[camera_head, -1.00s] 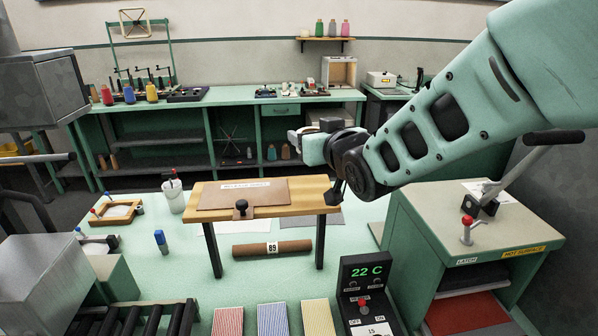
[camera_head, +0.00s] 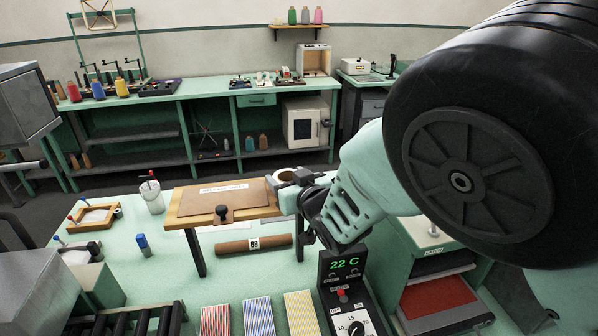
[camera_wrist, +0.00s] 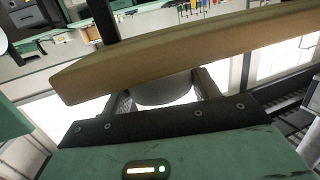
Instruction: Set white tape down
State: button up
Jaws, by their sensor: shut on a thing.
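The white tape (camera_head: 287,174) is a pale roll at the right end of the raised wooden stand (camera_head: 190,222). My gripper (camera_head: 297,184) is shut on it, reaching in from the right. In the wrist view, the white curved side of the tape (camera_wrist: 163,90) shows between the two fingers, and the stand's wooden edge (camera_wrist: 170,55) crosses just in front, hiding part of the roll. I cannot tell whether the roll touches the stand top.
A brown board (camera_head: 215,202) with a label and black knob lies on the stand. A brown roll (camera_head: 235,247) lies under it. A temperature box (camera_head: 345,285) stands close below my arm.

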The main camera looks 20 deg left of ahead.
jog(key=shift+f, duration=0.15)
jog(key=o, duration=1)
jog(key=shift+r, duration=0.2)
jog(key=shift+s+d, duration=0.2)
jog(key=shift+d, duration=0.05)
jog(key=s+d+g+h+b, duration=0.1)
jog(key=s+d+g+h, duration=0.2)
jog(key=s+d, duration=0.7)
jog(key=s+d+f+m+g+h+b, duration=0.1)
jog(key=s+d+g+h, duration=0.3)
jog(key=s+d, duration=0.6)
jog(key=s+d+g+h+b, duration=0.3)
jog(key=s+d, duration=0.7)
jog(key=d, duration=0.5)
jog(key=shift+d+f+m+g+h, duration=0.15)
jog(key=shift+d+m+g+h, duration=0.2)
jog(key=shift+g+h, duration=0.2)
